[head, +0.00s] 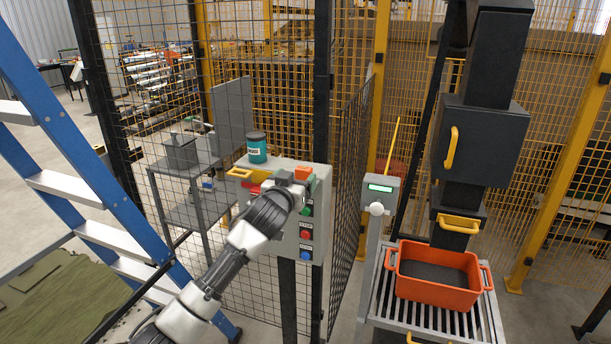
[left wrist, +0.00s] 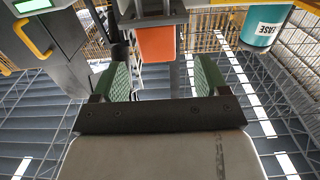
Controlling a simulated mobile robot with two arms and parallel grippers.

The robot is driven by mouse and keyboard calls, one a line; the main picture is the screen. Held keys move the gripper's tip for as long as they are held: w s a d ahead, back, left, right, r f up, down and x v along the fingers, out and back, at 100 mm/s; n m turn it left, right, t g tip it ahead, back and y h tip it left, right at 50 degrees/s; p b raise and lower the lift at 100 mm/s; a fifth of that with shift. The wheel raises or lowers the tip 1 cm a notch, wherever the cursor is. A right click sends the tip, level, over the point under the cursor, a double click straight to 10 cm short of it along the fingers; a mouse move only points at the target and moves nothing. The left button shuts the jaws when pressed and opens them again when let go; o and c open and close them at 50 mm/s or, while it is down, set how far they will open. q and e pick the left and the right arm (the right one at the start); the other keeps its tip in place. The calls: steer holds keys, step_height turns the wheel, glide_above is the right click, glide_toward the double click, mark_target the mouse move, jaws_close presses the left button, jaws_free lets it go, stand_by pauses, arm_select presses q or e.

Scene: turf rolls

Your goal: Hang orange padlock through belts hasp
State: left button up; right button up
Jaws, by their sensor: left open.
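An orange block (head: 303,172), which looks like the padlock's body, is at the top of the grey control box (head: 284,226) in the head view. My left gripper (head: 292,180) is right beside it, over the box's upper part. In the left wrist view the orange block (left wrist: 156,44) shows just beyond and between the green finger pads of my left gripper (left wrist: 162,70), which stand wide apart. They do not appear closed on it. Its shackle is not clear. I cannot make out the belts hasp; the arm covers part of the box. My right gripper is not in view.
A teal jar (head: 257,148) stands on the box behind a yellow handle (head: 239,173). Mesh fencing surrounds the box. A blue ladder (head: 70,150) is at left. An orange crate (head: 436,288) sits on a roller conveyor (head: 382,310) at right, beside a post with a green display (head: 380,188).

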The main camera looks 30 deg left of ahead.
mark_target(302, 173)
arm_select(q)
steer(key=shift+w+r+p, duration=0.15)
steer(key=shift+w+p, duration=0.2)
steer(key=shift+w, duration=0.15)
steer(key=p+x, duration=0.1)
steer(key=x, duration=0.2)
steer(key=shift+w+p, duration=0.15)
steer(key=shift+p, duration=0.15)
steer(key=shift+w+a+f, duration=0.15)
steer(key=shift+w+f, duration=0.15)
steer(key=shift+w, duration=0.25)
steer(key=c, duration=1)
steer(key=shift+c, duration=0.2)
steer(key=shift+r, duration=0.15)
